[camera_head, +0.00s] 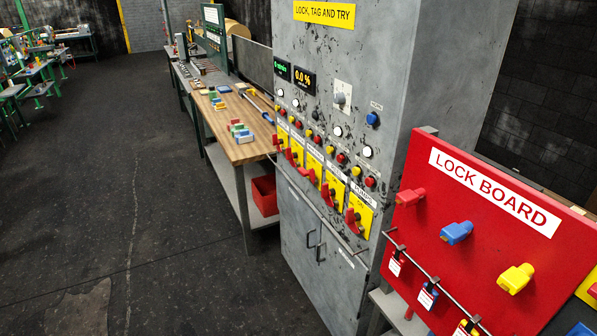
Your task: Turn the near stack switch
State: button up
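A grey control cabinet (345,270) stands in the middle of the picture. A slanting row of several red rotary switch handles on yellow plates runs across its front. The nearest handle (353,221) is on the lowest right plate (363,212), under a label (363,194) that seems to read PUMPS. The handle beside it (328,195) and the others (297,157) continue up to the left. Their labels are too small to read surely, so I cannot tell which are the stack switches. My gripper is not in view.
A red lock board (470,215) with coloured lock-out devices and hanging tags stands close at the right. A wooden workbench (243,150) with small parts extends behind the cabinet. The dark floor (140,220) at left is clear.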

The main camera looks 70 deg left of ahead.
aim_at(305, 173)
jog(key=u, duration=0.15)
jog(key=k, duration=1.1)
jog(key=u, duration=2)
jog(key=i, duration=0.85)
